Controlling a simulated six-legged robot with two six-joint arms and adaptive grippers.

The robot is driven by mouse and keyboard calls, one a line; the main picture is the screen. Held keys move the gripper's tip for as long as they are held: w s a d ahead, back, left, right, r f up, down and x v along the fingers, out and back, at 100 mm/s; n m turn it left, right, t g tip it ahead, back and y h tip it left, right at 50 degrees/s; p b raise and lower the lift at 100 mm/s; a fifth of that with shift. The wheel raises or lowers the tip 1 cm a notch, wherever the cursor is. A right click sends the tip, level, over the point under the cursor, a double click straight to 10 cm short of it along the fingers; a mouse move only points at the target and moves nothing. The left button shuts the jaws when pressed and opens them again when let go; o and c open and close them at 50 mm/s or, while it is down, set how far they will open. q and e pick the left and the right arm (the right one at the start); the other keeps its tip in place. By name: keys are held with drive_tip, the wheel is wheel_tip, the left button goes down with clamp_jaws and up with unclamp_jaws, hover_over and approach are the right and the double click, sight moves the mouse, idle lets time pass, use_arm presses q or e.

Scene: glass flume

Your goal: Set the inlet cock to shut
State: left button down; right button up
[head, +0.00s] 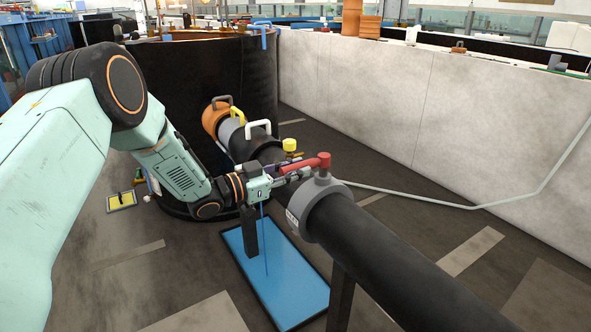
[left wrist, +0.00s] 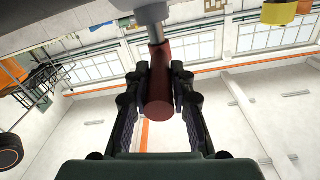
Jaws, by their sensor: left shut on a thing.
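The inlet cock has a red lever handle (head: 316,162) on top of a grey collar (head: 322,205) around the black pipe. The lever points left in the head view, toward my arm, and looks crosswise to the pipe. My left gripper (head: 292,174) is shut on the lever's free end. In the left wrist view the red lever (left wrist: 159,88) stands between the two dark fingers of my gripper (left wrist: 157,76), with its round end facing the camera. Shut or open markings are too small to read. My right gripper is not in view.
The black pipe (head: 385,255) runs to the lower right on a dark post. A blue tray (head: 285,280) lies on the floor below. A large black tank (head: 225,75) stands behind. A yellow cap (head: 290,145) and pale handle (head: 258,127) are close beyond my gripper. A pale wall is at right.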

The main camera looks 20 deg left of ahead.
use_arm(q)
drive_tip(key=shift+r, duration=0.1)
drive_tip(key=c, duration=1.1)
unclamp_jaws()
drive_tip(key=shift+c, duration=0.2)
drive_tip(key=v, duration=1.2)
